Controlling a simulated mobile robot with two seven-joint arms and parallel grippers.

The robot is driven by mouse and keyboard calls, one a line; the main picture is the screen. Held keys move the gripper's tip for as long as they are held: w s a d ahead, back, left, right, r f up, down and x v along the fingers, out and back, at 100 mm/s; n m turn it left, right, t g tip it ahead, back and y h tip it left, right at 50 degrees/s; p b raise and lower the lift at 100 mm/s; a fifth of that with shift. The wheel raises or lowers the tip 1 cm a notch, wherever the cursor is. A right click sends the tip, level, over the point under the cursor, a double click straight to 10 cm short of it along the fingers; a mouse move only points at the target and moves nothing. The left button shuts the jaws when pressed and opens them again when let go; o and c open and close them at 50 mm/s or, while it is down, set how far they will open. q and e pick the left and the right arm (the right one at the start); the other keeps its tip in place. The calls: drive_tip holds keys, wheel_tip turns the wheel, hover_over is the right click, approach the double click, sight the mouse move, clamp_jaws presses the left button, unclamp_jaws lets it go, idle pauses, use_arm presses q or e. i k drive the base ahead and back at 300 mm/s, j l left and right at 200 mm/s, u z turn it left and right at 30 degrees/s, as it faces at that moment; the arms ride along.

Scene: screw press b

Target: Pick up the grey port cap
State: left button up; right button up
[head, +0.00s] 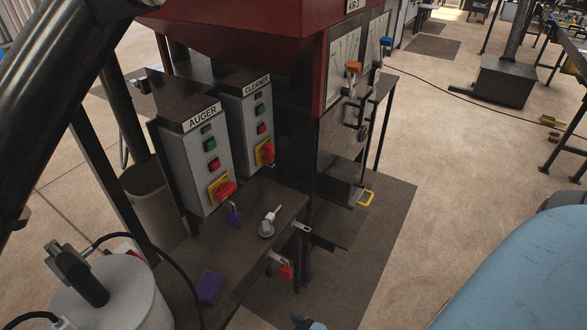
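A small grey round piece (266,229) with a pale stem lies on the dark bench top (262,200), right of the purple padlock. It looks like the grey port cap, but it is too small to be certain. Nothing is seen touching it from above. Neither of my grippers can be made out in the head view, so whether they are open or shut does not show.
The AUGER box (203,150) and CLEANER box (255,115) stand behind the bench. A red-handled part (285,270) sits at the bench's front edge. A pale drum (115,295) stands lower left.

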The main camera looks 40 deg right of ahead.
sight(267, 230)
drive_tip(key=z, duration=0.95)
